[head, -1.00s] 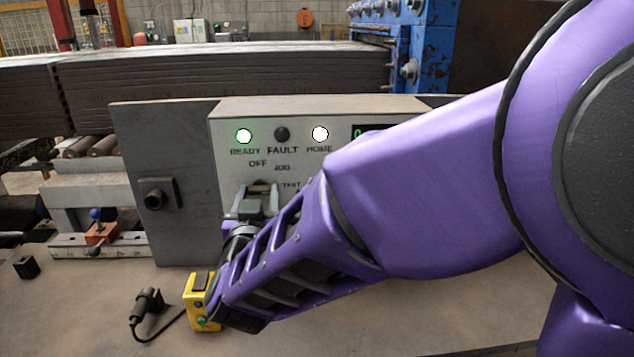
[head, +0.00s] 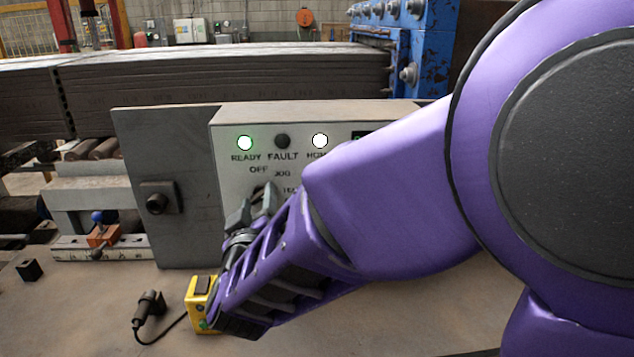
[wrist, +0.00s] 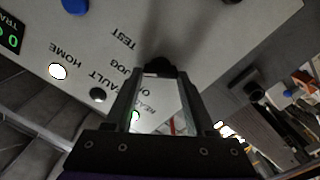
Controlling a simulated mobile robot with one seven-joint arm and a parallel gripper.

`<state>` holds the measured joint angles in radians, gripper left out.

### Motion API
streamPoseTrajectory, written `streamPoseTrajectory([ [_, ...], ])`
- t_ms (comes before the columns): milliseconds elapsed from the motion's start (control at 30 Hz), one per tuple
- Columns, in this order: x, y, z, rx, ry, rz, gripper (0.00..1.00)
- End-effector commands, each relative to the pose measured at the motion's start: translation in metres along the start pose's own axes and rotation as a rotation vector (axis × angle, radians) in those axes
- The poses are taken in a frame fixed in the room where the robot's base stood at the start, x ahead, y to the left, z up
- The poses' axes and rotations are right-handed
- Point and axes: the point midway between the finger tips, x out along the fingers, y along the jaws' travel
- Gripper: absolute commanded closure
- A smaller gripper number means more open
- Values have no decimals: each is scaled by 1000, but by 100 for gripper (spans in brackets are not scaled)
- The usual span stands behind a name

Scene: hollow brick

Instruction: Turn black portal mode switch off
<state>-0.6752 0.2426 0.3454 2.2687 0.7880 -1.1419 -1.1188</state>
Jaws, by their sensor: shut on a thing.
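The black mode switch (wrist: 158,66) sits on the pale control panel (wrist: 205,50), beside the printed words OFF, JOG and TEST. In the wrist view my gripper (wrist: 158,75) has its two fingers on either side of the knob, shut on it. In the head view my gripper (head: 260,198) is tilted against the panel, just below OFF and JOG. My fingers and arm hide most of the knob there, so I cannot tell exactly where it points.
The READY lamp (head: 245,143) glows green-white and the HOME lamp (head: 320,141) white; the FAULT lamp (head: 282,141) is dark. A blue button (wrist: 76,6) is on the panel. A yellow box (head: 200,290) and black corded device (head: 149,306) lie on the table below my gripper.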

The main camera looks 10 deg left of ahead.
Motion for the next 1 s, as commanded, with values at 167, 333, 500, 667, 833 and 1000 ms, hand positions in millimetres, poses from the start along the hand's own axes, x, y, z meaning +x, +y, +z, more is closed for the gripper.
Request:
streamPoseTrajectory([
  [167,0,0,-2,-168,1,-1,100],
  [333,0,0,-2,-331,0,0,100],
  [500,0,-1,-2,-491,0,0,100],
  [667,0,-1,-2,-635,1,0,100],
  [833,0,-2,-1,-766,0,1,100],
  [1000,1,-2,0,-864,0,2,100],
])
